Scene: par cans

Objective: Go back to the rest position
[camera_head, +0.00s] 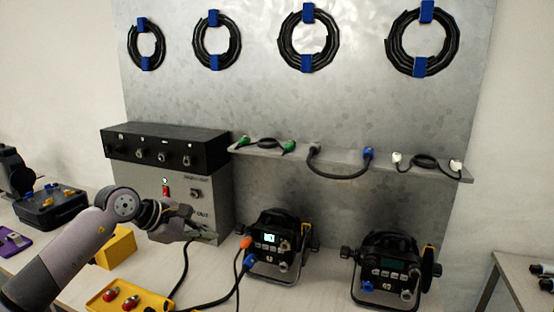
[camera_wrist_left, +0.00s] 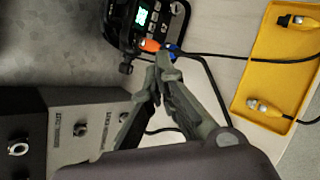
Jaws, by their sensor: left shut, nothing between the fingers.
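My left gripper (camera_head: 207,229) is shut and empty. It is in front of the lower part of the grey power box (camera_head: 182,187) and left of the left par can (camera_head: 262,262). In the left wrist view the closed fingertips (camera_wrist_left: 163,68) appear just below the orange plug (camera_wrist_left: 151,45) and the blue plug (camera_wrist_left: 170,50) at the par can (camera_wrist_left: 118,25). In the head view the orange plug (camera_head: 246,243) and blue plug (camera_head: 249,262) sit at the left par can's side, and its display is lit green. My right gripper is not in view.
The right par can (camera_head: 392,262) has a dark display. A yellow tray (camera_head: 101,302) with red-tipped connectors lies at the front, near black cables. A black case (camera_head: 50,207) stands left. A shelf (camera_head: 300,160) holds short cables; coiled cables (camera_head: 310,38) hang on the metal panel (camera_head: 262,95).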

